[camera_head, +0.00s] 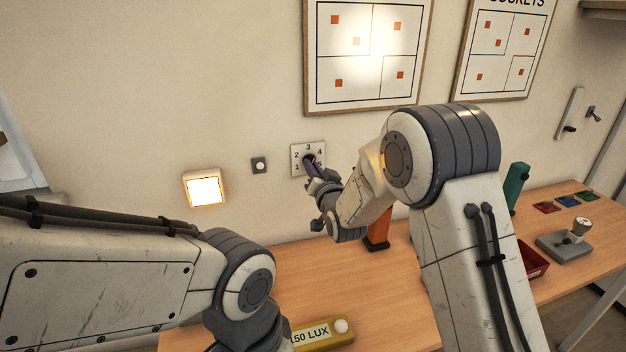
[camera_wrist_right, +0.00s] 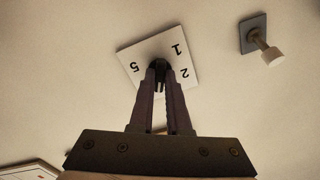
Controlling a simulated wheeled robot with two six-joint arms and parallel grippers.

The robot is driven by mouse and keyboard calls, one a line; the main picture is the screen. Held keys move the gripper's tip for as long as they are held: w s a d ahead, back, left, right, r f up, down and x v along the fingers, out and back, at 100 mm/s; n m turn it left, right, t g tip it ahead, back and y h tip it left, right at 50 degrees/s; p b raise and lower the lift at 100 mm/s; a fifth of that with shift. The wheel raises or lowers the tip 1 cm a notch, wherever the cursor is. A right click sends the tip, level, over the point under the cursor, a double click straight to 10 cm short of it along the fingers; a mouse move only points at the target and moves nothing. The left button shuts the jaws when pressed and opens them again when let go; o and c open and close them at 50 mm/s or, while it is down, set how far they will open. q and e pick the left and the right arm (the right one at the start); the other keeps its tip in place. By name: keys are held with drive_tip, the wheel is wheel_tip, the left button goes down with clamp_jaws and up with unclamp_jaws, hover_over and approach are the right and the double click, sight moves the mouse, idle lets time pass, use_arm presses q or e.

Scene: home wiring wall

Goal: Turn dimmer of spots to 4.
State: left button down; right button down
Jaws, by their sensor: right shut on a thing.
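The dimmer is a white wall plate (camera_head: 297,148) with digits around a dark knob (camera_wrist_right: 160,65). The wrist view shows the plate (camera_wrist_right: 131,54) upside down with 5, 1 and 2 visible. My right gripper (camera_wrist_right: 161,85) is shut on the dark knob, its fingers pointing at the wall. It also shows in the head view (camera_head: 312,165), covering much of the knob. The fingers hide where the knob points. My left arm shows at lower left, but its gripper is out of view.
A small switch (camera_head: 259,165) and a lit square lamp (camera_head: 205,189) are on the wall left of the plate. Framed plans (camera_head: 315,90) hang above. A yellow lux meter (camera_head: 325,337) lies on the wooden table (camera_head: 310,275). An orange tool (camera_head: 377,232) stands below my right arm.

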drive_tip(key=shift+m+b, duration=2.7)
drive_tip(key=shift+m, duration=0.5)
drive_tip(key=shift+r, duration=0.1)
drive_tip(key=c, duration=0.9)
unclamp_jaws()
drive_tip(key=shift+d, duration=0.1)
drive_tip(key=b+v, duration=0.2)
drive_tip(key=v, duration=0.8)
drive_tip(key=shift+s, duration=0.25)
